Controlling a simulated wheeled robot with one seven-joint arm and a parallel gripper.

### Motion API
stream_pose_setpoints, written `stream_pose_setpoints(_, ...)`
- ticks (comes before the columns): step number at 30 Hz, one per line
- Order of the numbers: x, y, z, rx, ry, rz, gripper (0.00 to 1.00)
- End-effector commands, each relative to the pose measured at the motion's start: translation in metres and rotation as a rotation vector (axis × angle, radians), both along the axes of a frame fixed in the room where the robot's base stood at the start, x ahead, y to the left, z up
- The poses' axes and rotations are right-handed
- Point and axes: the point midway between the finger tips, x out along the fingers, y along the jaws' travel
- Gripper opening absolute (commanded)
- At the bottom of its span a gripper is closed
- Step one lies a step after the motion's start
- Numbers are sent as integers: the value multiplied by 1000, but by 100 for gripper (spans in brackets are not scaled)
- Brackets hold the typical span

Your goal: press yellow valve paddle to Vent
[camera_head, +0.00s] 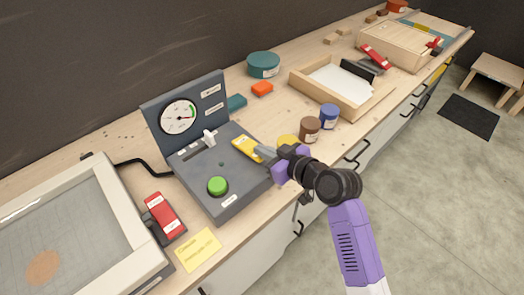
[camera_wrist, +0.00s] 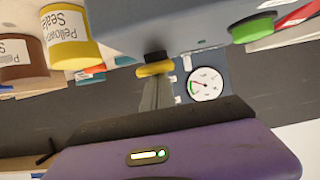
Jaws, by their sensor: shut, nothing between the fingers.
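The yellow valve paddle (camera_head: 246,148) sits on the right side of the dark grey control box (camera_head: 218,203). It also shows in the wrist view (camera_wrist: 155,69), on a dark stub. My gripper (camera_head: 262,154) is shut and empty, its fingertips at the paddle's right end. In the wrist view my fingers (camera_wrist: 155,92) reach up to the paddle; I cannot tell whether they touch it. The box has a green button (camera_head: 218,186), a white slider lever (camera_head: 209,137) and a gauge (camera_head: 179,117) on its upright panel. The paddle's label is too small to read.
Brown (camera_head: 309,130), blue (camera_head: 329,117) and partly hidden yellow (camera_head: 288,142) jars stand right of the box. A wooden tray (camera_head: 313,95) lies behind them. A red-and-black tool (camera_head: 162,215) and a yellow note (camera_head: 197,250) lie left and in front.

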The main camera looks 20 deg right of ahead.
Motion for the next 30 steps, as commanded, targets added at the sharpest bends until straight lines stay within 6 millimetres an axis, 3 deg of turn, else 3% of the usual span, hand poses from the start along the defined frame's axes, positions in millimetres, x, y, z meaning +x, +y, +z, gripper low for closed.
stream_pose_setpoints(30, -13, -4, -29, 102, -320, 1, 0)
